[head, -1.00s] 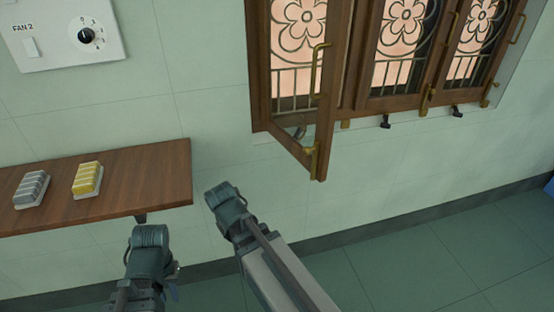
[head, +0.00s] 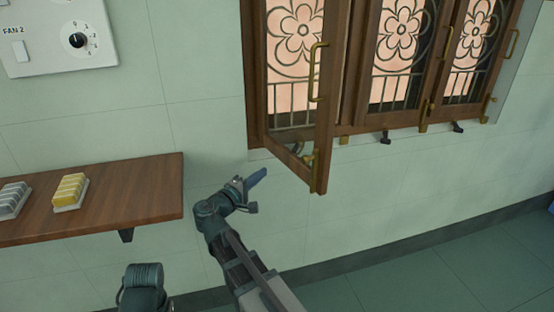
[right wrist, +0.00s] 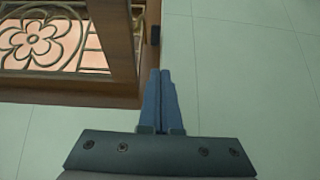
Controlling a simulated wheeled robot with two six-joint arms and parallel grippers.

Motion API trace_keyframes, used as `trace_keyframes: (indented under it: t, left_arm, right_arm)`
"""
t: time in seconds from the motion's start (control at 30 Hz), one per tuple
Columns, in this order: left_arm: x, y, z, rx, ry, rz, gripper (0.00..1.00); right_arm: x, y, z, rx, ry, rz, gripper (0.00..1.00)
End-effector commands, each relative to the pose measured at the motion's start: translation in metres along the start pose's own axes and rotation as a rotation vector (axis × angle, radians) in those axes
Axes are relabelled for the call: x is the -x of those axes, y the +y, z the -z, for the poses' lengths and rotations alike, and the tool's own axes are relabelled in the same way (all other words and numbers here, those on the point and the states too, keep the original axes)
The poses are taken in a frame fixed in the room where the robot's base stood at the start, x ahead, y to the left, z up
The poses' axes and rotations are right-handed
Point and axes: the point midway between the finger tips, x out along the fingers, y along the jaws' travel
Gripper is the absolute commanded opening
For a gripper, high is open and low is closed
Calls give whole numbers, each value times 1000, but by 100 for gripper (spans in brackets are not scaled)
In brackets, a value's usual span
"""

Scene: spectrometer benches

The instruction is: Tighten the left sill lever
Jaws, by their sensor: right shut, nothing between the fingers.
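Two small dark levers hang at the window sill in the head view, a left one (head: 385,138) and a right one (head: 457,127). A greyish shape shows behind the open left casement (head: 322,100); I cannot tell whether it is another lever. My right gripper (head: 262,172) is shut and empty, below and left of that casement's lower corner. In the right wrist view its blue fingers (right wrist: 160,85) lie together, pointing at the sill line. A small dark block (right wrist: 154,35) sits just beyond their tips, apart from them. My left gripper is out of view.
The open casement juts into the room, with brass handles on it. A wooden shelf (head: 140,200) at left carries a yellow block (head: 70,190) and a grey block (head: 12,202). A white FAN 2 panel (head: 50,50) is on the wall. The wall below the window is clear.

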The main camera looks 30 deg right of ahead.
Motion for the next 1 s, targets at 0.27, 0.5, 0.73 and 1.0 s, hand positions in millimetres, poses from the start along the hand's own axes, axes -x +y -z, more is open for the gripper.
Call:
trace_keyframes:
  t: [0.27,0.5,0.73,1.0]
  left_arm:
    - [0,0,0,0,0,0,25]
    - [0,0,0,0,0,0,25]
    - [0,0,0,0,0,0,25]
    - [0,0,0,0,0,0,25]
  right_arm:
    - [0,7,4,14,8,-33,0]
    - [-3,7,4,13,7,-31,0]
    - [-36,8,4,13,4,-31,0]
    - [-80,9,5,13,5,-30,0]
